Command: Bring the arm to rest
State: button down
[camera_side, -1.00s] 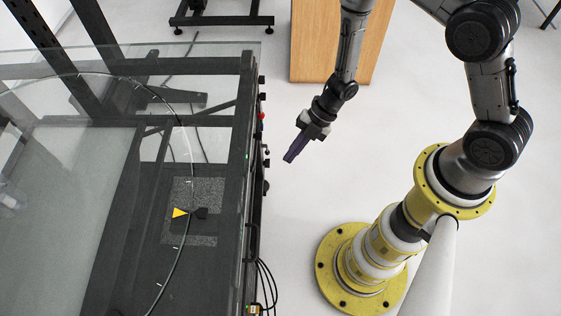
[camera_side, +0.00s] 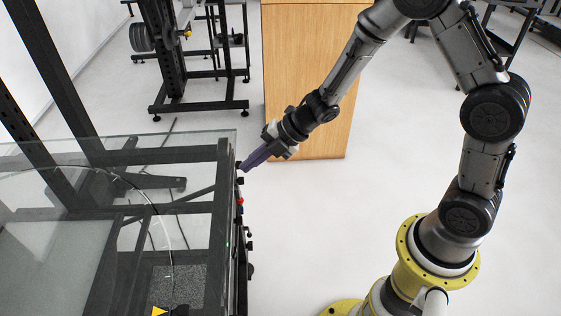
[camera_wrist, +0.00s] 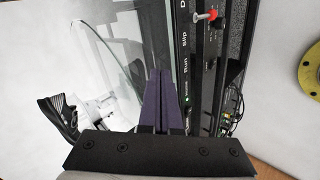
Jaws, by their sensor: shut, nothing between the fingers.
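My gripper (camera_side: 243,168) is shut and empty, with its long purple fingers pressed together. In the side view it points down and left, with its tips at the far right corner of the glass-topped turntable frame (camera_side: 222,180). I cannot tell whether the tips touch the frame. In the wrist view my gripper (camera_wrist: 157,72) shows its purple fingers side by side, with the black control panel (camera_wrist: 190,60) just right of them. The panel carries white labels such as "Run" and "Slip" and a red-topped switch (camera_wrist: 205,16). My arm is bent and raised.
A wooden cabinet (camera_side: 305,80) stands behind my gripper. A black metal stand (camera_side: 175,70) is at the back. A yellow marker (camera_side: 160,311) shows low in the table area. The pale floor (camera_side: 320,220) between table and base is clear.

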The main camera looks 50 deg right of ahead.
jog(key=s+d+r+m+t+h, duration=0.25)
jog(key=d+r+m, duration=0.25)
jog(key=r, duration=0.6)
jog(key=s+d+r+m+t+h, duration=0.25)
jog(key=d+r+m, duration=0.25)
jog(key=r, duration=0.6)
jog(key=s+d+r+m+g+h, duration=0.1)
jog(key=s+d+m, duration=0.1)
jog(key=s+m, duration=0.3)
jog(key=s+d+r+m+h, duration=0.1)
jog(key=s+r+m+h, duration=0.15)
jog(key=s, duration=0.45)
jog(key=s+a+f+m+g+y, duration=0.2)
jog(key=s+f+m+g, duration=0.3)
jog(key=s, duration=0.5)
notch_tip(320, 180, down, 3)
jog(key=shift+s+a+m, duration=0.15)
jog(key=shift+a+m, duration=0.2)
jog(key=shift+m, duration=0.6)
